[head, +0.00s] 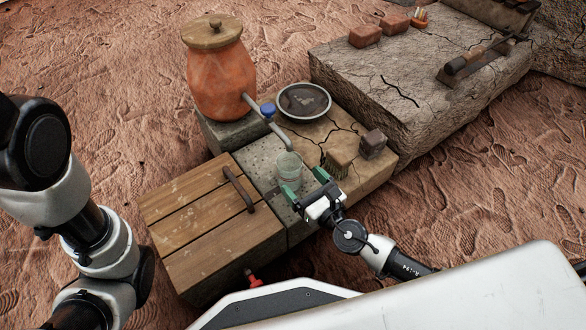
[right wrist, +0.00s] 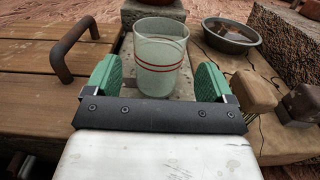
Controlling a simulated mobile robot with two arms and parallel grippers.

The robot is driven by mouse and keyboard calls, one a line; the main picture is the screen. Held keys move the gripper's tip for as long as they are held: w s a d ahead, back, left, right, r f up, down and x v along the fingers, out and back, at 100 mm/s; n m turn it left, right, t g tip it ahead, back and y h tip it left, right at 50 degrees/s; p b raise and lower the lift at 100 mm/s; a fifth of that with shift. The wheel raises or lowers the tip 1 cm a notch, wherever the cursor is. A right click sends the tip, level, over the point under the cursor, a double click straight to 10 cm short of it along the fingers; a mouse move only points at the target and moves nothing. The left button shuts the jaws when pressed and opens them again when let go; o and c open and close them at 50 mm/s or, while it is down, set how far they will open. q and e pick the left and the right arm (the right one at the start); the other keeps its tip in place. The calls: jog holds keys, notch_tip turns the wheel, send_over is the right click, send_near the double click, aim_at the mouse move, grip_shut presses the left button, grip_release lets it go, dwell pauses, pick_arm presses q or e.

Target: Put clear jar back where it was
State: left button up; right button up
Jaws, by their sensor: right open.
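The clear jar (head: 289,170), a see-through cup with red bands around it, stands upright on the grey stone slab (head: 262,160) below the spout of the clay pot. In the right wrist view the jar (right wrist: 160,58) is just ahead of and between the two green fingers, with a gap on each side. My right gripper (head: 304,187) is open and empty, its fingers pointing at the jar. My left arm (head: 75,220) shows at the left edge; its gripper is out of view.
An orange clay pot (head: 218,80) with a blue-handled tap (head: 268,110) stands behind the jar. A wooden lid with a handle (head: 238,189) lies left.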

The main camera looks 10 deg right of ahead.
jog(key=v, duration=0.6)
jog(key=shift+s, duration=0.3)
jog(key=shift+d+r+p, duration=0.1)
jog(key=shift+p, duration=0.2)
dwell(0.7)
